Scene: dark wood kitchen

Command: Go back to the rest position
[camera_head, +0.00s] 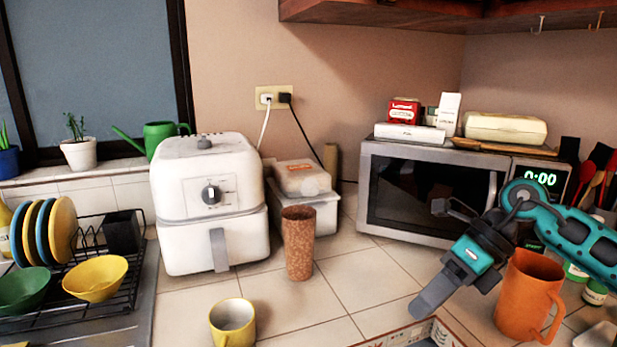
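My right gripper (432,254) is teal and dark grey, and its arm comes in from the right edge. It is in the air over the right part of the counter, in front of the microwave (425,195). Its two fingers stand wide apart and nothing shows between them. An orange mug (528,295) stands just right of and below it in the picture; I cannot tell if they touch. My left gripper is not in view.
A white air fryer (208,205), a brown cup (299,245) and a yellow mug (233,323) stand on the tiled counter (345,285). A dish rack (100,308) with bowls and plates is at left. A box edge (415,335) shows at the bottom. Utensils stand at right.

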